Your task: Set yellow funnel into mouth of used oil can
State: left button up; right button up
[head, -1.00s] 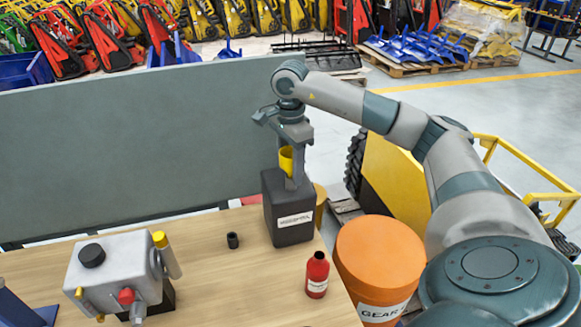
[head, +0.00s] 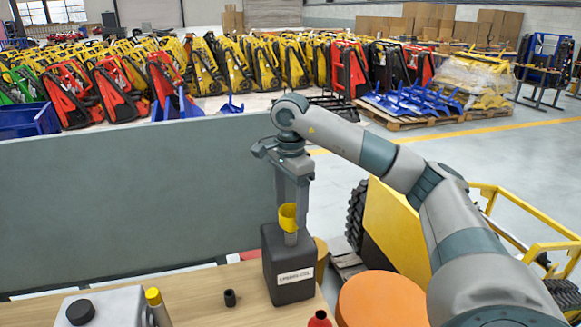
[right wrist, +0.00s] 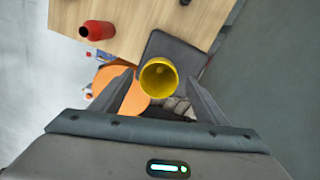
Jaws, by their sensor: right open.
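The yellow funnel (head: 288,217) stands upright on top of the dark used oil can (head: 290,275), at its mouth; the funnel hides the mouth itself. The can stands on the table's right side, with a white label facing me. My right gripper (head: 291,200) is above the funnel, fingers pointing down and apart, and holds nothing. In the right wrist view the funnel (right wrist: 158,78) shows from above, its round rim between the spread fingers (right wrist: 160,88), with the dark can (right wrist: 170,50) under it. My left gripper is in neither view.
On the wooden table (head: 200,305) are a small black cap (head: 230,298), a grey housing (head: 105,310) at left and a red bottle (head: 320,319) at front right. An orange drum (head: 380,303) stands right of the table. A grey panel (head: 130,190) rises behind it.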

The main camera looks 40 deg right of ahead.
notch_tip(320, 180, up, 12)
jog(key=p, duration=0.1)
jog(key=shift+r+p, duration=0.15)
jog(key=shift+p, duration=0.15)
dwell(0.3)
jog(key=shift+r, duration=0.1)
dwell(1.1)
